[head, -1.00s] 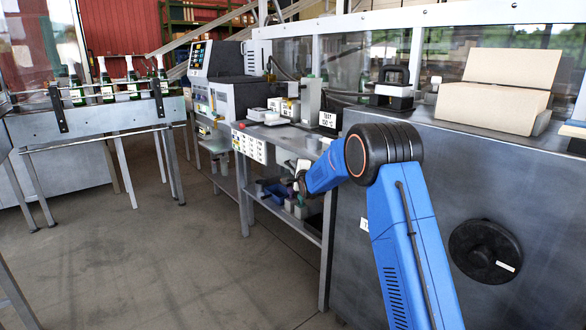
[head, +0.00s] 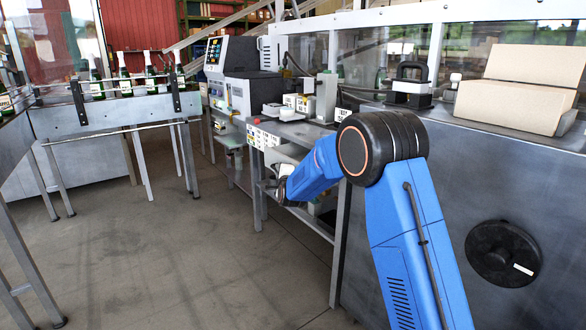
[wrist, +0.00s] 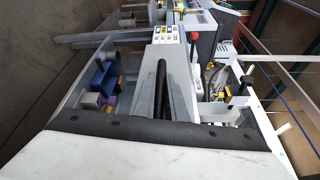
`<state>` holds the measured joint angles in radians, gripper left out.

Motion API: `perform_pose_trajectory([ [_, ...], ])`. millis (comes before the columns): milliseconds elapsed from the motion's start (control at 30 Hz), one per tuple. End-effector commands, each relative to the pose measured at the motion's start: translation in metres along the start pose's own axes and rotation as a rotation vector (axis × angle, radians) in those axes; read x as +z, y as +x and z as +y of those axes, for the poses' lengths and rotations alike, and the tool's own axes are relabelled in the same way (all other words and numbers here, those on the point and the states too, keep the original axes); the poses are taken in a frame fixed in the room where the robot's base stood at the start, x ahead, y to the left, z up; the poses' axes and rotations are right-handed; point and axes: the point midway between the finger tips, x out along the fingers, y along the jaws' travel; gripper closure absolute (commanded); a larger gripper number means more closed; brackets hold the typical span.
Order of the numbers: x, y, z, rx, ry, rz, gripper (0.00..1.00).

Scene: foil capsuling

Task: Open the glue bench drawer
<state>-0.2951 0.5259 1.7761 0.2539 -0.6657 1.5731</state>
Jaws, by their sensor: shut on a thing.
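The glue bench (head: 300,132) stands in the middle of the head view, with a labelled panel (head: 262,140) on its front. My gripper (head: 283,190) is low in front of the bench, beyond my blue forearm. It is shut on what looks like the drawer handle, though the handle itself is mostly hidden. A pale surface (head: 288,153) under the bench top looks like part of the drawer. My arm hides much of it, so I cannot tell how far out the drawer is. The wrist view is turned sideways and shows the bench close up, with a labelled panel (wrist: 168,34).
A conveyor (head: 100,115) with several green bottles stands at the left. A grey machine with a screen (head: 214,52) is behind the bench. A large cabinet with a black round knob (head: 502,253) and cardboard boxes (head: 510,105) is at the right. The floor (head: 180,260) left of the bench is clear.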

Motion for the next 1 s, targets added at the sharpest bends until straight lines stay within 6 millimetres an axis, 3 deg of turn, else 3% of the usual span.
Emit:
perform_pose_trajectory([
  [200, 0.046, -0.019, 0.011, 0.003, 0.000, -0.002, 1.00],
  [400, 0.070, -0.030, 0.018, 0.003, -0.001, 0.000, 1.00],
  [600, 0.082, -0.035, 0.021, 0.004, 0.000, 0.000, 1.00],
  [1000, 0.084, -0.035, 0.021, 0.004, 0.000, 0.001, 1.00],
])
